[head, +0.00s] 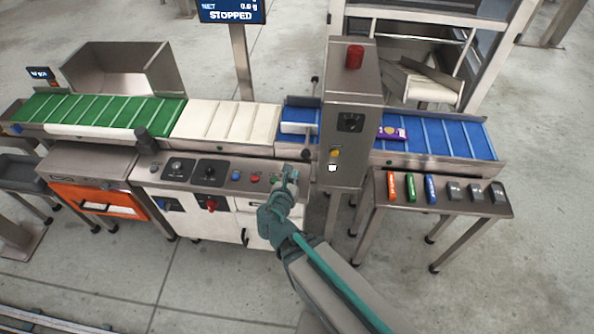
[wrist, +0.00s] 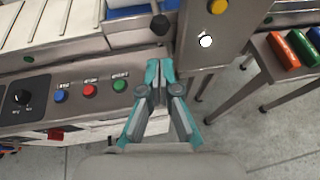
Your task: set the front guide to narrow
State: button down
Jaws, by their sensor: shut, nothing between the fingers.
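My gripper (head: 290,172) is shut and empty over the front panel's right end. In the wrist view the fingertips (wrist: 160,68) are close together, a little nearer to me than the knob and apart from it in the picture. No guide setting marks are legible.
The grey cabinet (head: 350,115) with a red beacon stands right of my gripper. Blue, red and green buttons (wrist: 90,88) lie to its left. Another dark knob (head: 314,80) is behind the belt. A purple packet (head: 392,133) lies on the belt; a side table (head: 440,205) holds bars and dark blocks.

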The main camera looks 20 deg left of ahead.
jog(key=shift+v, duration=0.75)
jog(key=s+d+f+m+g+h, duration=0.3)
jog(key=s+d+f+m+g, duration=0.2)
jog(key=d+f+m, duration=0.55)
jog(key=s+d+f+m+g+h, duration=0.2)
jog(key=s+d+f+m+g, duration=0.3)
jog(key=d+f+m, duration=0.6)
jog(key=s+d+f+m+g+y, duration=0.1)
jog(key=s+d+f+m+g, duration=0.2)
jog(key=s+d+f+m, duration=0.1)
jog(key=s+d+f+m+g+y+b, duration=0.1)
jog(key=s+d+f+m+g+y, duration=0.1)
jog(key=s+d+m, duration=0.3)
jog(key=s+d+f+m+g+y+b, duration=0.1)
jog(key=s+d+f+m+g, duration=0.4)
jog(key=s, duration=0.5)
jog(key=shift+s+d+f+m+y, duration=0.25)
jog(key=shift+f+m+y, duration=0.1)
jog(key=shift+m, duration=0.1)
